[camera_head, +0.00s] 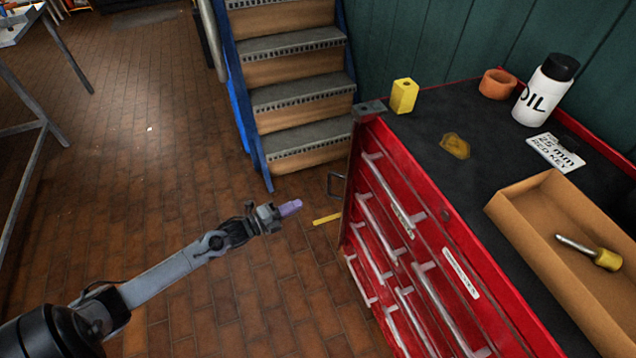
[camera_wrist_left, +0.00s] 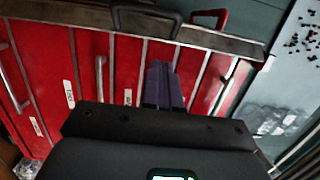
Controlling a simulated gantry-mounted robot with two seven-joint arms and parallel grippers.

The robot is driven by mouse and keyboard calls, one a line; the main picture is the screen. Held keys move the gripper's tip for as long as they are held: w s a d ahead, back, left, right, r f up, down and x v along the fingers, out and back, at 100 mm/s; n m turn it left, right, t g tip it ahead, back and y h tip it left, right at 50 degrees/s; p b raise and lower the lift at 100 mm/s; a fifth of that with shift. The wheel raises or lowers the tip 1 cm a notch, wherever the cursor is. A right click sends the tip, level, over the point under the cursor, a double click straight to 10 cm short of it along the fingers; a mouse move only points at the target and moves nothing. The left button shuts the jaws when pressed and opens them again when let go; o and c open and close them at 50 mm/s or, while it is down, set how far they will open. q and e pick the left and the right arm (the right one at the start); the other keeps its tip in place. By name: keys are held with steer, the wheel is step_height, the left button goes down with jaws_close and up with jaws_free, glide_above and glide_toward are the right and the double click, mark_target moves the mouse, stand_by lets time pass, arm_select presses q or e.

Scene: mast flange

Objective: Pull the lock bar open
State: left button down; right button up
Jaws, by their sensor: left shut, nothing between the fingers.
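The lock bar (camera_head: 354,160) is a narrow grey-brown upright strip along the left edge of the red tool cabinet (camera_head: 444,215). A dark loop handle (camera_head: 337,186) sticks out from it to the left. In the left wrist view the bar (camera_wrist_left: 232,42) runs across the top, with the dark handle (camera_wrist_left: 146,14) on it. My left gripper (camera_head: 291,208) has purple fingertips held together, empty, in the air left of and apart from the handle. In the left wrist view its fingers (camera_wrist_left: 163,86) point toward the bar, over the drawer fronts. My right gripper is not in view.
The cabinet top holds a yellow block (camera_head: 404,95), an oil bottle (camera_head: 545,90), an orange ring (camera_head: 497,84), a sign (camera_head: 555,152) and a cardboard tray (camera_head: 520,207) with a yellow-handled tool (camera_head: 595,252). Stairs (camera_head: 300,95) stand behind.

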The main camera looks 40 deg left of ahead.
arm_select(q)
steer(key=b, duration=0.3)
glide_toward(329, 180)
steer(key=w+d, duration=0.3)
steer(key=d, duration=0.2)
steer(key=shift+w+a+r+b, duration=0.1)
steer(key=shift+w+a+b, duration=0.6)
steer(key=shift+w+a, duration=0.65)
steer(key=shift+w+d, duration=0.1)
steer(key=shift+w+a+m+g+h+b, duration=0.15)
steer(key=shift+a+m+g+h+b, duration=0.2)
steer(key=shift+h+b, duration=0.25)
